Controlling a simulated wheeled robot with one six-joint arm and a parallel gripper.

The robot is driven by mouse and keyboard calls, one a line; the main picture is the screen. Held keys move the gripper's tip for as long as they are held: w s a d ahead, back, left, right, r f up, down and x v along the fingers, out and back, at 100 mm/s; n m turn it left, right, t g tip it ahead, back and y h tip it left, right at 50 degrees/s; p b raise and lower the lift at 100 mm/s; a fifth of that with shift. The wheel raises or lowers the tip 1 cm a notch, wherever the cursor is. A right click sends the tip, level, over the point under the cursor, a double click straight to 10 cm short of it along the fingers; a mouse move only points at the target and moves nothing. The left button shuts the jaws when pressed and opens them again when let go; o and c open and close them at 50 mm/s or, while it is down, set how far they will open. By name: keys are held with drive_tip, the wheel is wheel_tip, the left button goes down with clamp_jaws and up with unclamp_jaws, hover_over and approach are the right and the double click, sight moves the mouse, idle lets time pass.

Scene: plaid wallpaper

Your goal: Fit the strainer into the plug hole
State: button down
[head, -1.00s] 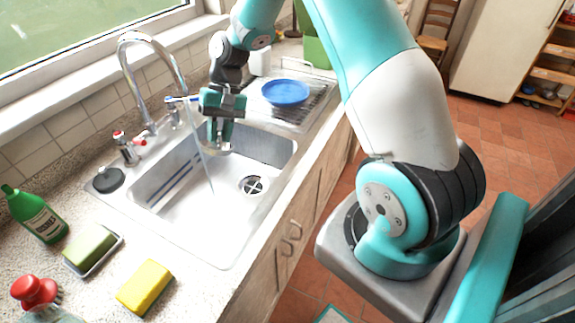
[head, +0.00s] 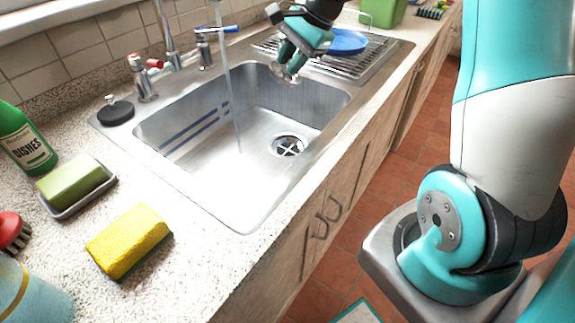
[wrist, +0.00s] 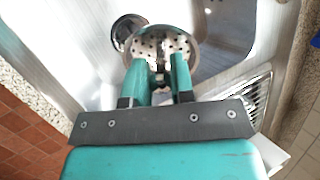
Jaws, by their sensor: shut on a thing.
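The strainer (wrist: 162,45) is a round, shiny metal cup with small holes. My gripper (wrist: 160,66) is shut on it, its two teal fingers at the strainer's near side in the wrist view. In the head view my gripper (head: 288,68) holds the strainer (head: 291,78) up by the far end of the sink basin.
Water runs from the tap (head: 165,35) into the basin (head: 215,165). A black plug (head: 115,110) lies on the sink's left rim. A blue plate (head: 348,42) rests on the draining rack. Soap (head: 72,180), a yellow sponge (head: 128,240) and a green bottle (head: 25,140) stand on the near-left counter.

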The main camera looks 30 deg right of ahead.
drive_tip(key=shift+d+f+m+b, duration=0.1)
drive_tip(key=shift+f+m+b, duration=0.2)
drive_tip(key=shift+f+m, duration=0.15)
wheel_tip(320, 180, down, 20)
drive_tip(key=shift+r+b, duration=0.25)
drive_tip(key=shift+b, duration=0.9)
drive_tip(key=shift+f, duration=0.15)
drive_tip(key=c, duration=1)
unclamp_jaws()
